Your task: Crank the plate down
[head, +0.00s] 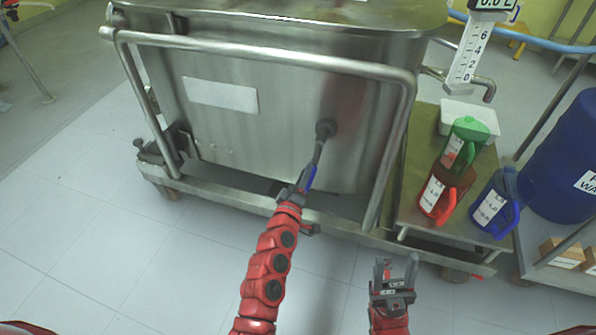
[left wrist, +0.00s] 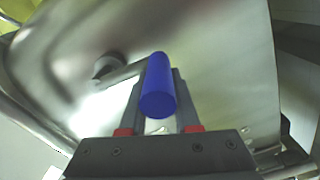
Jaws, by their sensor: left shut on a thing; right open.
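A steel tank (head: 270,115) on a wheeled frame carries a crank on its front face. The crank's hub (head: 325,128) sticks out of the face, and its arm slants down and left to a blue handle (head: 309,178). My left gripper (head: 304,181) is shut on the blue handle. In the left wrist view the blue handle (left wrist: 158,90) sits between the two fingers, and the hub (left wrist: 108,66) lies behind it to the left. My right gripper (head: 396,272) is open and empty, low in front of the cart. I cannot make out the plate.
A steel tube rail (head: 270,57) frames the tank's face around the crank. A side shelf (head: 420,190) at right holds red (head: 442,195), green (head: 464,145) and blue (head: 494,203) jugs and a white tray (head: 482,113). A blue drum (head: 560,165) stands further right. The floor in front is clear.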

